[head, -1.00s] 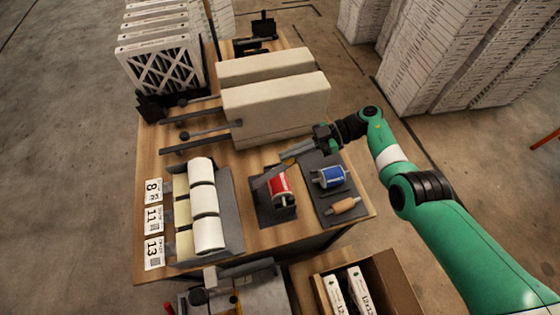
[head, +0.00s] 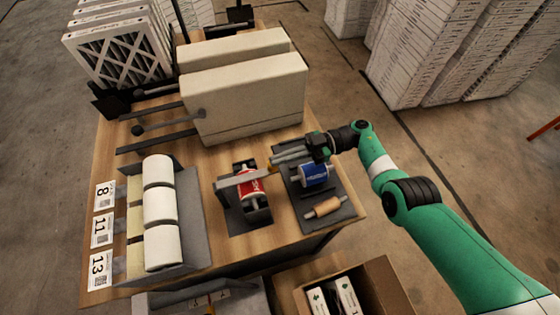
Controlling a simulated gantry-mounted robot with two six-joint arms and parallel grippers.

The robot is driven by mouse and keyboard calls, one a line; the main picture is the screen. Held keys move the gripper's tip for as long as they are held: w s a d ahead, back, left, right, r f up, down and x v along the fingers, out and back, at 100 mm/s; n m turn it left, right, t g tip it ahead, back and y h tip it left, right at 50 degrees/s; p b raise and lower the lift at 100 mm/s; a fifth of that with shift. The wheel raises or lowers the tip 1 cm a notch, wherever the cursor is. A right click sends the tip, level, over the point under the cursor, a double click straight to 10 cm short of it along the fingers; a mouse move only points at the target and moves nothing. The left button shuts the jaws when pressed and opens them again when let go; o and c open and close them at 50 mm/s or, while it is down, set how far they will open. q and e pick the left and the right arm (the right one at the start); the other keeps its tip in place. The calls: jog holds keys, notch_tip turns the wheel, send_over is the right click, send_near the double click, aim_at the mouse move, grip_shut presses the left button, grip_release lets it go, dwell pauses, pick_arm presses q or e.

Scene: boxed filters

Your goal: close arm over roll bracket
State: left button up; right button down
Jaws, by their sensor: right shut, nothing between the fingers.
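The roll bracket (head: 236,220) is a dark holder on the wooden table, with a red and white roll (head: 250,191) in it. Its grey arm (head: 238,180) lies across the top of the red roll, from the left side toward the right. Whether it is fully seated cannot be told. My right gripper (head: 276,163) comes in from the right with its fingers pointing left. It is shut and empty, its tips close to the right end of the arm; contact cannot be made out. My left gripper is not in view.
A blue roll (head: 314,175) and a tan roller (head: 323,207) lie on a dark mat just right of the bracket. White rolls (head: 161,208) stand in a rack at left. Large cream boxes (head: 245,98) stand behind. An open carton (head: 380,285) is in front at right.

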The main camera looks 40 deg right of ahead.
jog(key=shift+f+b, duration=0.3)
jog(key=shift+f, duration=0.3)
jog(key=shift+d, duration=0.1)
jog(key=shift+f, duration=0.1)
jog(key=r+b+v, duration=0.1)
jog(key=b+v, duration=0.6)
jog(key=v, duration=0.4)
jog(key=shift+d, duration=0.25)
